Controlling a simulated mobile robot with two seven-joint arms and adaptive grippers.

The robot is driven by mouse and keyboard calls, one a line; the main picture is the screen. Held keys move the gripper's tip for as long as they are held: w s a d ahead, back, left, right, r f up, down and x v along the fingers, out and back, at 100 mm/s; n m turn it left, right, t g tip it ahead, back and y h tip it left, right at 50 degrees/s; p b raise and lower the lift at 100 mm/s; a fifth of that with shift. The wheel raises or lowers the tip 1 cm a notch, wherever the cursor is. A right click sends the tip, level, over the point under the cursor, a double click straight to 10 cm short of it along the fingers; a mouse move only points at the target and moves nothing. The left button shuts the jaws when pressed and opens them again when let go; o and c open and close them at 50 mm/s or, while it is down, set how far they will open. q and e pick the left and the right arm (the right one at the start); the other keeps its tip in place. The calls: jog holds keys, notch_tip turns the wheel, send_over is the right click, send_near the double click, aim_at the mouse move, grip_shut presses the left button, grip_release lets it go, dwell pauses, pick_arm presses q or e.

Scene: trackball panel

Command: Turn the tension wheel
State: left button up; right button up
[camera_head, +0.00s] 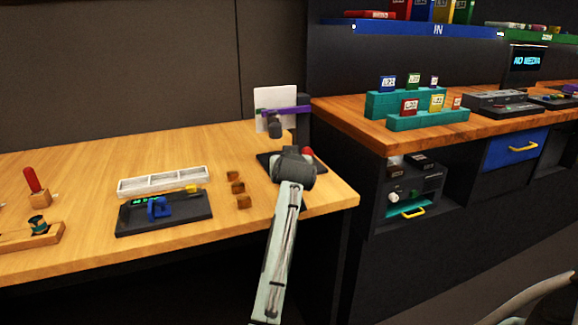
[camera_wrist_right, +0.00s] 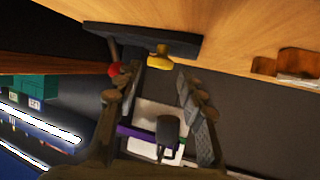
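My right arm reaches over the far right of the wooden table to a stand with a black base (camera_wrist_right: 140,38). A yellow round knob (camera_wrist_right: 158,58), possibly the tension wheel, is on this base in the right wrist view. A red ball (camera_wrist_right: 115,69) is beside it and also shows in the head view (camera_head: 307,152). My right gripper (camera_wrist_right: 158,85) is open and empty, its fingers apart, with the knob beyond the fingertips. No contact with the knob shows. In the head view my wrist hides the knob and the fingers. My left gripper is not in view.
A white plate (camera_head: 267,97) with a purple bar (camera_head: 292,110) and dark cylinder (camera_head: 275,128) stands by the base. Left are several brown blocks (camera_head: 237,187), a white tray (camera_head: 163,181) and a black panel (camera_head: 135,216) with blue and yellow parts. A higher counter (camera_head: 350,113) adjoins right.

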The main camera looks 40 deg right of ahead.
jog(key=v, duration=0.8)
jog(key=shift+s+a, duration=0.15)
jog(key=shift+s, duration=0.1)
